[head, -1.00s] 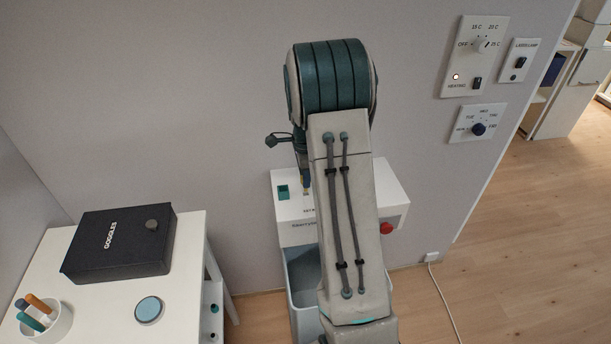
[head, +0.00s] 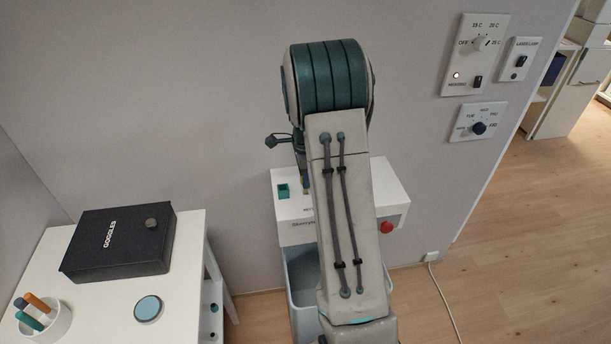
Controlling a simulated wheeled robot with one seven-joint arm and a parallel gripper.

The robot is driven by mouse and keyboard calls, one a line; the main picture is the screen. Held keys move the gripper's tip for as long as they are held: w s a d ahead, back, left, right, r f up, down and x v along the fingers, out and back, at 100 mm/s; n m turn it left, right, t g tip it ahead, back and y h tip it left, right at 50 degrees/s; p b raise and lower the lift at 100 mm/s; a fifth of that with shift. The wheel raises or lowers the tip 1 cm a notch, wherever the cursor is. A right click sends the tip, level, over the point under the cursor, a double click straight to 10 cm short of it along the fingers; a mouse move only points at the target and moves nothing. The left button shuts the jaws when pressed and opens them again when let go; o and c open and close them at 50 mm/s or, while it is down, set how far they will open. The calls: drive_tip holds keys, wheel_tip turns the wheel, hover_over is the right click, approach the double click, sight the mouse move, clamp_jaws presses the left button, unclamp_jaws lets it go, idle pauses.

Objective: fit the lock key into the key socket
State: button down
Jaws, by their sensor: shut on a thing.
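A white wall unit (head: 292,208) stands behind my arm, with a short dark label partly covered by the arm. My gripper (head: 304,178) is over its top, mostly hidden behind my arm. It is shut on a small yellowish piece, the lock key (head: 306,187), of which only a sliver shows. The key is at or just above the white top; I cannot tell whether it touches. The key socket cannot be made out; that spot is hidden by my arm. A teal square fitting (head: 283,191) sits on the top, left of the gripper.
A red button (head: 387,227) is on the unit's right side, and a grey bin (head: 302,270) is below. A white table (head: 95,305) at left holds a black goggles box (head: 120,240), a blue disc (head: 148,309) and a cup of pens (head: 45,322). Wall switches (head: 478,128) are at right.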

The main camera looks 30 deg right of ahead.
drive_tip(key=shift+f+b, duration=1.15)
drive_tip(key=shift+f, duration=0.65)
drive_tip(key=c, duration=1.2)
unclamp_jaws()
drive_tip(key=shift+r, duration=0.2)
wheel_tip(320, 180, up, 14)
drive_tip(key=shift+f, duration=0.2)
drive_tip(key=s+a+r+n+t, duration=0.1)
drive_tip(key=s+a+r+n, duration=0.1)
drive_tip(key=s+a+n, duration=0.4)
drive_tip(key=s+a+r+n+t, duration=0.1)
drive_tip(key=s+a+r+n, duration=0.2)
drive_tip(key=s+a+n, duration=0.3)
drive_tip(key=s+a+f+n, duration=0.1)
drive_tip(key=s+a+n, duration=0.1)
drive_tip(key=s+n, duration=0.2)
drive_tip(key=s+a+f+n, duration=0.1)
drive_tip(key=s+f+n, duration=0.1)
drive_tip(key=s+n, duration=0.3)
drive_tip(key=s, duration=0.4)
drive_tip(key=shift+s+a+t, duration=0.15)
drive_tip(key=shift+a+t, duration=0.2)
drive_tip(key=shift+t, duration=0.05)
